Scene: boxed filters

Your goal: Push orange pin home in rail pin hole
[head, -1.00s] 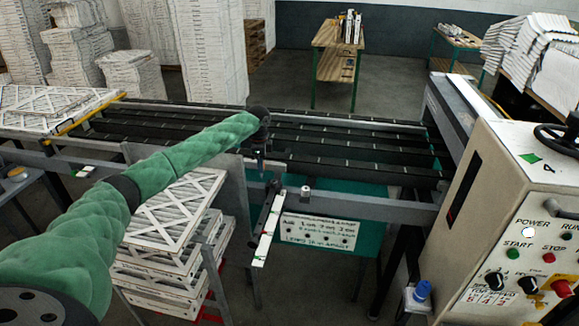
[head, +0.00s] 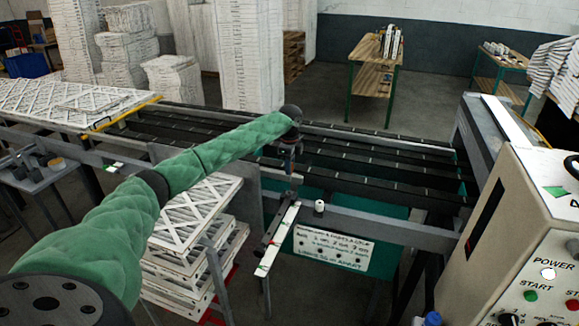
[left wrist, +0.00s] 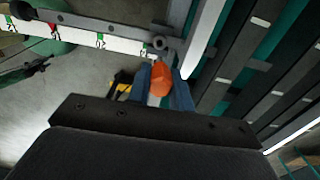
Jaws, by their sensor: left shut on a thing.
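My left gripper (head: 291,190) is above the near frame of the machine, at the upper end of a white marked rail (head: 277,240). In the left wrist view its blue fingers (left wrist: 163,80) are shut on the orange pin (left wrist: 160,77). The pin's orange end shows between the fingers, close to the end of the rail (left wrist: 95,40). A dark round fitting (left wrist: 159,43) shows just beyond the pin. I cannot make out the pin hole, or whether the pin is in it. My right gripper is not in view.
A machine frame with long dark bars (head: 380,165) lies behind the gripper. A small grey knob (head: 319,207) stands right of the rail, above a lettered sign (head: 333,248). Stacked filters (head: 190,225) stand at the left, and a control cabinet (head: 540,230) at the right.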

